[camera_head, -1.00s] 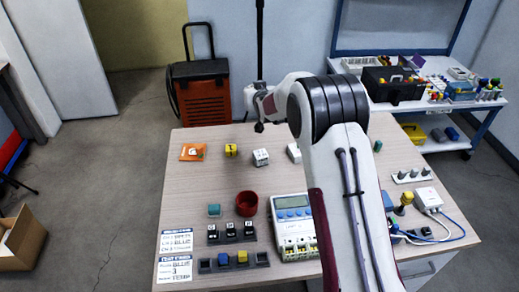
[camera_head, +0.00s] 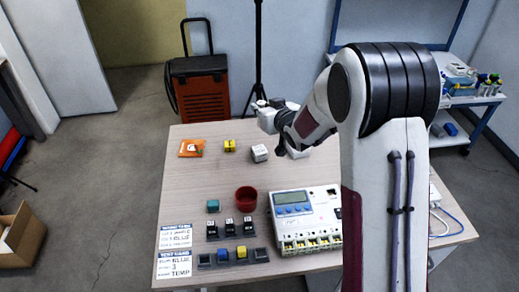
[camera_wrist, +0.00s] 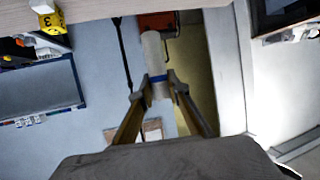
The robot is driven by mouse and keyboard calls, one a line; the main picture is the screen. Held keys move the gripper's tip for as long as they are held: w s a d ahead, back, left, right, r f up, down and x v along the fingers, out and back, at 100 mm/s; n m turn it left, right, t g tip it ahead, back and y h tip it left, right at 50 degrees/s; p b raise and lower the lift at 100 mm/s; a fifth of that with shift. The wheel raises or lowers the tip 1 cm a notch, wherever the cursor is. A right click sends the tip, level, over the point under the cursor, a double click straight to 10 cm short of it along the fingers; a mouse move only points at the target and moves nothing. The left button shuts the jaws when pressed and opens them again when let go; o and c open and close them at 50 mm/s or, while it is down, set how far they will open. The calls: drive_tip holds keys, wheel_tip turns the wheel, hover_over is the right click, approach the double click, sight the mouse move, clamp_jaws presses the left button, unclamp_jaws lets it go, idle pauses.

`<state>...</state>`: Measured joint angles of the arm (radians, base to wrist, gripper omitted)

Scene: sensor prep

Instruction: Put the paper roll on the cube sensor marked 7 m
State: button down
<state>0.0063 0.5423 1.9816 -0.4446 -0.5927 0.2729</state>
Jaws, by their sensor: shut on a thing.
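In the wrist view my gripper (camera_wrist: 161,86) is shut on a pale, cylindrical paper roll (camera_wrist: 152,52), which sticks out past the fingertips. In the head view my wrist end is above the table's back part, and the fingers cannot be made out clearly. Below it on the table are a white cube (camera_head: 259,153) with small dark print and, farther right, another white block (camera_head: 298,152) partly hidden by my arm. A yellow cube (camera_head: 230,145) with a dark mark stands left of them. It may be the yellow cube marked 3 in the wrist view (camera_wrist: 53,22). No 7 m marking is readable.
An orange packet (camera_head: 191,148) lies at the back left of the table. A red cup (camera_head: 246,198), a meter box (camera_head: 303,222), a teal cube (camera_head: 213,206) and switch rows stand nearer. Between the cubes and the cup the table is bare. My arm hides the right side.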

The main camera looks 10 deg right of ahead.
drive_tip(key=shift+s+a+r, duration=0.1)
drive_tip(key=shift+a, duration=0.15)
hover_over(260, 149)
drive_tip(key=shift+s+f, duration=0.1)
drive_tip(key=shift+f, duration=3.05)
drive_tip(key=shift+f, duration=0.1)
drive_tip(key=shift+f, duration=1.8)
drive_tip(key=shift+f, duration=0.1)
drive_tip(key=c, duration=1.9)
unclamp_jaws()
